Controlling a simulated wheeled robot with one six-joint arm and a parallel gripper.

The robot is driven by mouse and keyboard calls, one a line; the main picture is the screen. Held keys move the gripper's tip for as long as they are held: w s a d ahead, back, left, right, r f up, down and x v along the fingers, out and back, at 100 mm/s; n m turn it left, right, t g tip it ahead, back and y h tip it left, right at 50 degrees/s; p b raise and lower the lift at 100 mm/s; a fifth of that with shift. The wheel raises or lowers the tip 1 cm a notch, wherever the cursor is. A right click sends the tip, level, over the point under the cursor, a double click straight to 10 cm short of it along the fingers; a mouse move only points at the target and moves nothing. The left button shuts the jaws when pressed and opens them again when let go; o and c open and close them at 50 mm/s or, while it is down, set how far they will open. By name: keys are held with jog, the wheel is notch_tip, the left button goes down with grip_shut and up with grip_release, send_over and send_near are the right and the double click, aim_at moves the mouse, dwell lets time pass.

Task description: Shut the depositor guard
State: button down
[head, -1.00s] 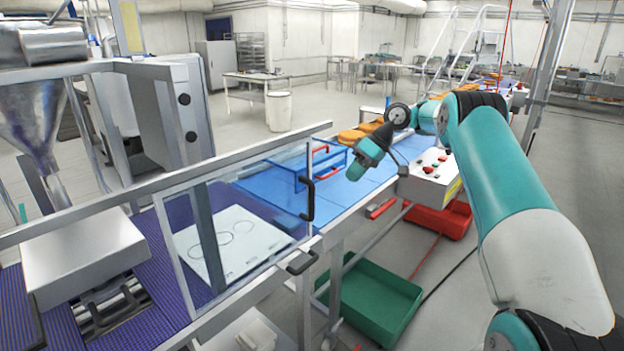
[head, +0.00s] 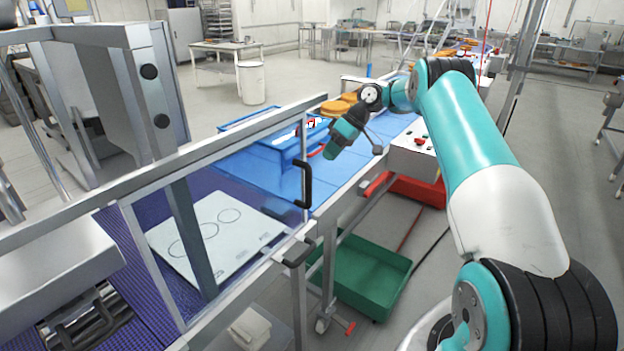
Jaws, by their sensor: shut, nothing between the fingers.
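The depositor guard (head: 247,190) is a clear panel in a grey metal frame, standing along the near side of the conveyor. A black upright handle (head: 304,184) is at its right end. A second dark handle (head: 298,252) sits lower, on the rail by the corner post. I cannot tell from this view how far the guard is from shut. My gripper (head: 329,153) is shut and empty, pointing down and left. In the picture it is above and right of the upright handle, apart from it. Its fingertips are small and hard to make out.
A blue crate (head: 262,138) stands on the blue belt behind the guard. A white control box (head: 412,155) with red buttons is right of my gripper. A green bin (head: 365,278) and a red bin (head: 418,190) are below. Open floor lies at the right.

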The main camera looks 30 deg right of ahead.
jog(key=a+f+p, duration=0.4)
jog(key=a, duration=0.2)
jog(key=shift+s+a, duration=0.3)
